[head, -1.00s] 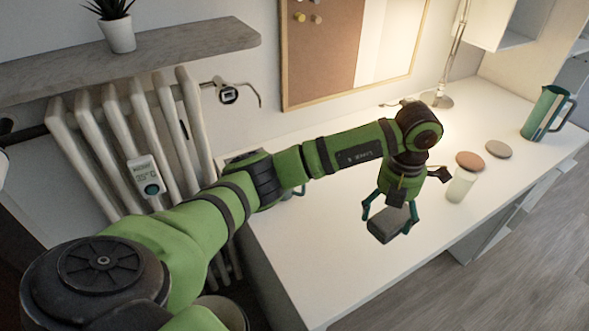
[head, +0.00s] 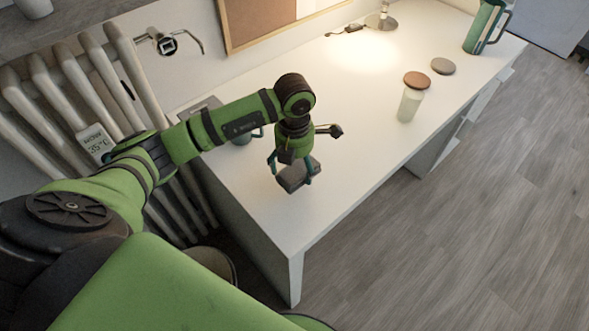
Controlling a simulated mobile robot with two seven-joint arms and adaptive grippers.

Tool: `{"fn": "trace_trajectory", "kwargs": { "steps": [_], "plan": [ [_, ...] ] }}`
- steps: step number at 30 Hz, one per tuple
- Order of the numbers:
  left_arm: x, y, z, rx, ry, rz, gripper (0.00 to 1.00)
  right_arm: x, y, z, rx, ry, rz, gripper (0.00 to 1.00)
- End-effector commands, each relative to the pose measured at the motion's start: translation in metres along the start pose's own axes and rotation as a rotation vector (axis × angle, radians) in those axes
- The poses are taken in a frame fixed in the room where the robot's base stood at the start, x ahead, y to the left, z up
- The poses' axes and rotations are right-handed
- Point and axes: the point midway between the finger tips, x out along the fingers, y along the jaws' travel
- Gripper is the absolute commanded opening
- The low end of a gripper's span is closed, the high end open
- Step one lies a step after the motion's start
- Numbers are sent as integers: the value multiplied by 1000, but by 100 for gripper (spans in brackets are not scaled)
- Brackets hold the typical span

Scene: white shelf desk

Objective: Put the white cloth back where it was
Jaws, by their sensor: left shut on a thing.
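My left gripper (head: 291,164) is shut on a dark grey, box-like thing (head: 297,176) and holds it over the near end of the white desk (head: 345,160). Its teal fingers lie on either side of the thing. I cannot tell how high above the desk top it is. I see no white cloth in the head view. My right gripper is not in view.
A jar with a brown lid (head: 410,100) stands right of the gripper, near a dark round disc (head: 443,66). A green pitcher (head: 484,27) stands at the far end. A mug (head: 243,138) is partly behind my arm. A radiator (head: 95,90) is at left.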

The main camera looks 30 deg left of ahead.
Motion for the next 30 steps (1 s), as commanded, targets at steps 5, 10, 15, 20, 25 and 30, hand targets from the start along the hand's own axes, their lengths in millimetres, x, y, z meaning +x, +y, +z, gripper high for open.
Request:
{"fn": "trace_trajectory", "kwargs": {
  "steps": [5, 10, 15, 20, 25, 30],
  "plan": [
    [26, -1, -1, -1, 5, -3, 58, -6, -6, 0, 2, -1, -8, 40],
    [31, 0, 0, 1, 1, 0, 58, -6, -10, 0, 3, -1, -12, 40],
    [33, 0, 0, 0, 2, 0, 58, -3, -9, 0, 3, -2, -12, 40],
    [34, 0, 0, 0, 2, 0, 100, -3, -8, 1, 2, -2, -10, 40],
    [33, 0, 0, 0, 2, 0, 100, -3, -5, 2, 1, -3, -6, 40],
    [32, 0, 0, 0, 2, 0, 100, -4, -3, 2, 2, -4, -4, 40]
  ]
}}
